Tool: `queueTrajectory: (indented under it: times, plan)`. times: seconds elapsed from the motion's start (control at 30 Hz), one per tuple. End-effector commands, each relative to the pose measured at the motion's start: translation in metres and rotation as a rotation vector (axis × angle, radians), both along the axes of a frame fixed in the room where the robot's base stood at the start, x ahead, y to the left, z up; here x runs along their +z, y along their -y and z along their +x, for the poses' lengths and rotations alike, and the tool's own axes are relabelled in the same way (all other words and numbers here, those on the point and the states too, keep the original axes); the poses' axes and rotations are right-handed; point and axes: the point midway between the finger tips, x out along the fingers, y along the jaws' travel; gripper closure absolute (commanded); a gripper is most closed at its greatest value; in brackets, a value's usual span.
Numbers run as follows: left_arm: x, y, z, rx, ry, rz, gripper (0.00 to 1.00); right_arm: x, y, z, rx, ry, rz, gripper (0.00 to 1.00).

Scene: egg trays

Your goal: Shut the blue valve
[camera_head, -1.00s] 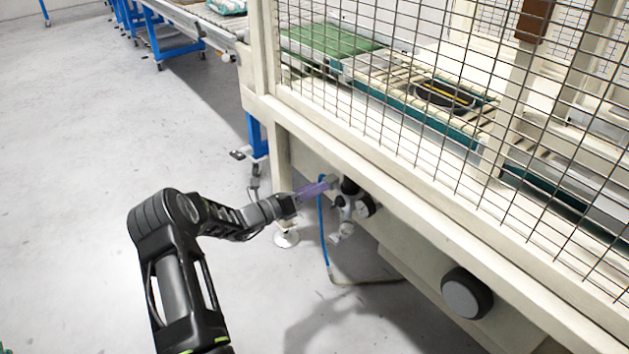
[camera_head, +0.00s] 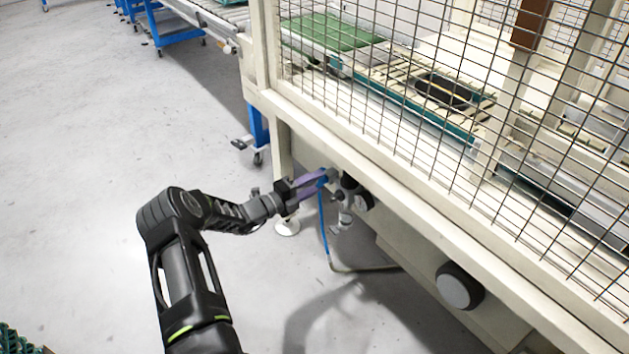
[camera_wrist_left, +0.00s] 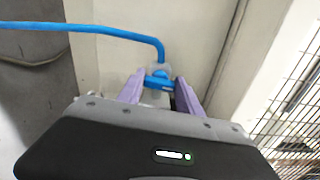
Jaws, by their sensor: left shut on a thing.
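The blue valve (camera_wrist_left: 158,82) sits between the purple fingers of my left gripper (camera_wrist_left: 158,92) in the left wrist view. A blue hose runs up from it and off to the left. In the head view my left gripper (camera_head: 318,180) reaches the valve assembly (camera_head: 350,192) under the machine's frame, and its fingers are shut on the blue valve (camera_head: 322,181). The fingers hide part of the valve. My right gripper is in neither view.
The cream machine frame (camera_head: 420,205) with wire mesh runs along the right. A round dark-rimmed knob (camera_head: 459,287) sticks out of its lower panel. The blue hose (camera_head: 323,230) hangs to the floor. Open grey floor (camera_head: 90,180) lies at left.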

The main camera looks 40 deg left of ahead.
Motion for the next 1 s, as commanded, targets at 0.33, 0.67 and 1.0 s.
queueTrajectory:
  times: [0.33,0.67,1.0]
  plan:
    - [-0.0005,-0.0011,-0.0001,0.002,-0.03,-0.096,0.99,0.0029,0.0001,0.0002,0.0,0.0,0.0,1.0]
    - [-0.0007,-0.0011,-0.0001,0.002,-0.031,-0.101,0.99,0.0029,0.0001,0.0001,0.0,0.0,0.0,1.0]
    - [-0.0007,-0.0006,0.0,0.001,-0.031,-0.1,0.36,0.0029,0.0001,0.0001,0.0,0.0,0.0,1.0]
